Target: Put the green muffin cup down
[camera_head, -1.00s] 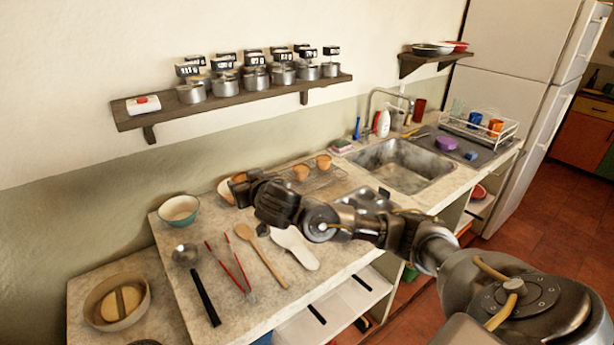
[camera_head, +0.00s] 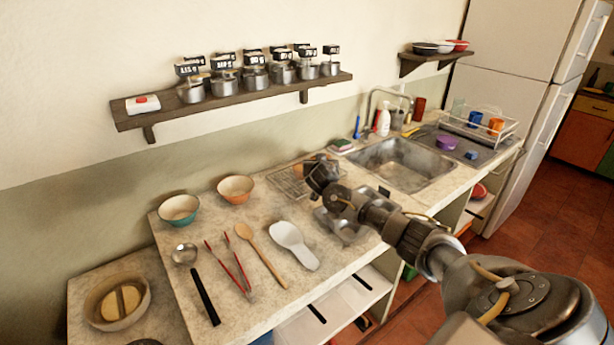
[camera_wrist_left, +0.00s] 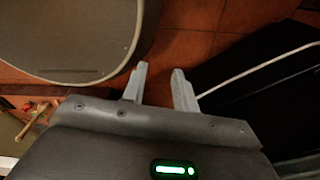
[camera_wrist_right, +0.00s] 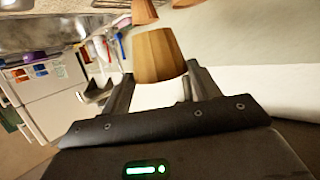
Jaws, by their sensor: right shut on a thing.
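My right gripper (camera_wrist_right: 160,90) is shut on a tan muffin cup (camera_wrist_right: 157,54), which sits between its fingertips in the right wrist view. The held cup looks tan-brown; I see no green muffin cup. In the head view my right gripper (camera_head: 318,172) is over the right part of the wire rack (camera_head: 285,181) and hides most of what is there. Another orange-brown cup (camera_wrist_right: 144,12) stands just beyond the held one, with part of one more at the top edge. My left gripper (camera_wrist_left: 158,82) is open and empty above the floor, outside the head view.
A muffin tin (camera_head: 346,229) lies beneath my right arm, near the sink (camera_head: 410,165). A teal bowl (camera_head: 180,209) and an orange bowl (camera_head: 236,189) stand by the wall. A ladle, red tongs, a wooden spoon and a white spatula (camera_head: 294,245) lie in front. The wall shelf (camera_head: 240,97) is above.

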